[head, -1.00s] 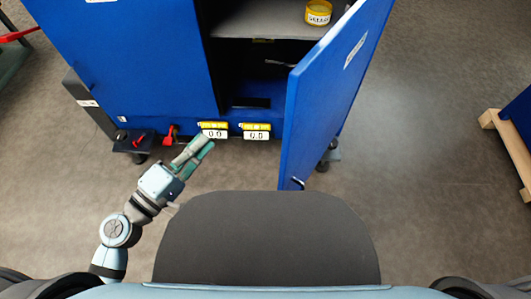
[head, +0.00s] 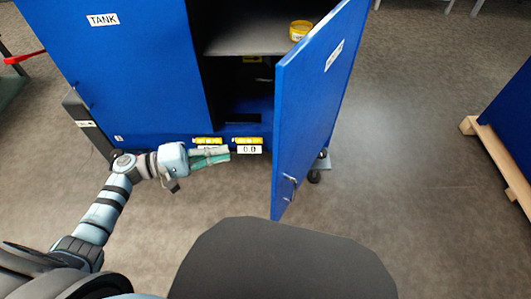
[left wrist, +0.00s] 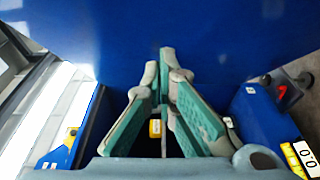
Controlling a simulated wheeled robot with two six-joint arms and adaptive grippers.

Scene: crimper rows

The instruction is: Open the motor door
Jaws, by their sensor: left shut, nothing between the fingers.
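The blue cabinet's right door (head: 310,110) stands swung out toward me in the head view. Its white label (head: 334,55) is too small and slanted to read, so I cannot confirm it says motor. A metal handle (head: 288,188) sits low near its free edge. My left gripper (head: 229,153) is shut and empty, in front of the cabinet's lower edge, pointing right toward the open door. In the left wrist view its green-padded fingertips (left wrist: 167,62) meet in front of a blue panel (left wrist: 230,35); touching or apart, I cannot tell. My right gripper is out of view.
The left door (head: 130,75), labelled TANK, is closed. A yellow container (head: 299,30) stands on the grey shelf (head: 265,35) inside. Yellow-topped displays (head: 249,146) line the lower edge. Another blue unit on a wooden pallet (head: 490,150) stands right. Floor between is clear.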

